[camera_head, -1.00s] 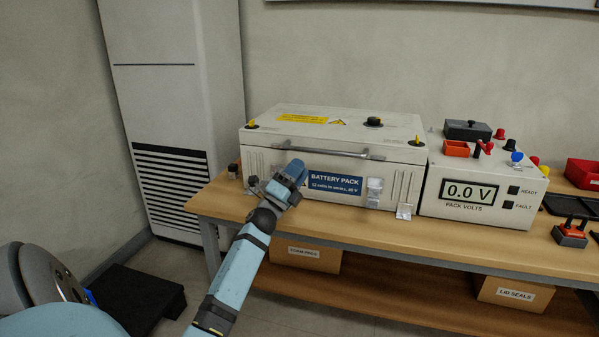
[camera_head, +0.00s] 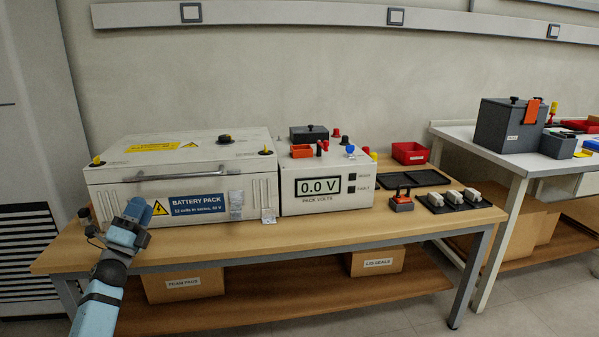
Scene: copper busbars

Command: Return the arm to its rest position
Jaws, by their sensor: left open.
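My left arm comes in from the lower left in the head view. Its blue and dark gripper (camera_head: 134,212) is in front of the left part of the battery pack (camera_head: 105,203), near the bench's front edge. The gripper is open, with nothing seen in it. It hides part of the pack's front face; whether it touches the pack cannot be told. My right gripper is out of view.
The wooden bench (camera_head: 300,233) also carries a meter box (camera_head: 340,190) reading 0.0 V, a red bin (camera_head: 410,153) and a black tray with several pale blocks (camera_head: 467,196). A white table (camera_head: 470,143) with a grey box (camera_head: 508,126) stands at right.

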